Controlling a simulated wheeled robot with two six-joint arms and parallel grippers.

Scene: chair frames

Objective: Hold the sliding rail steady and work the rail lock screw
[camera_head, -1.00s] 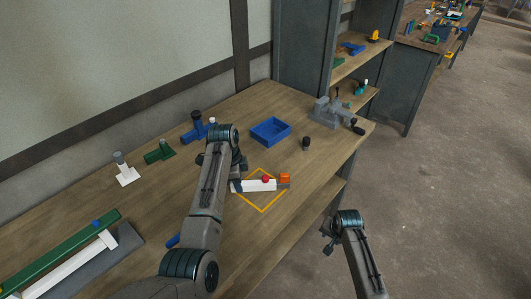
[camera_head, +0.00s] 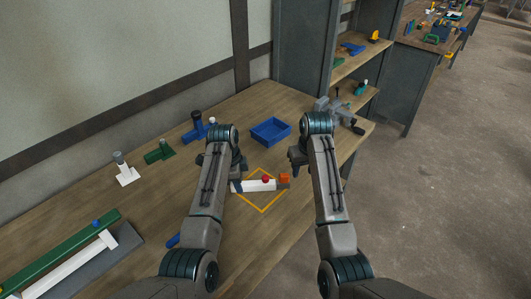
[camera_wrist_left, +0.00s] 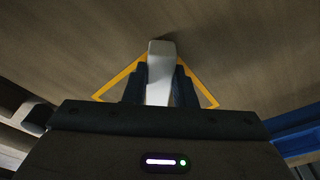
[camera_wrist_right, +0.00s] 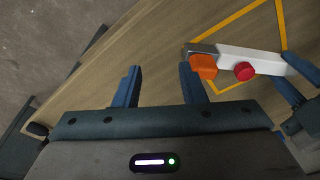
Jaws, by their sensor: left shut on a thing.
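The white sliding rail (camera_head: 256,185) lies on the bench inside a yellow square outline. It carries a red knob (camera_head: 265,179), with an orange block (camera_head: 284,178) on its grey right end. I cannot tell which of these is the lock screw. My left gripper (camera_head: 238,185) is shut on the rail's left end; the left wrist view shows the rail (camera_wrist_left: 160,75) between its fingers. My right gripper (camera_head: 296,170) is open and empty near the rail's right end. In the right wrist view the orange block (camera_wrist_right: 203,66) is just beside one finger.
A blue tray (camera_head: 270,131) stands behind the rail and a grey vise-like fixture (camera_head: 328,108) at the far right. Blue and green parts (camera_head: 159,152) stand along the back. A long green and white assembly (camera_head: 65,255) lies front left. The bench's front edge is close.

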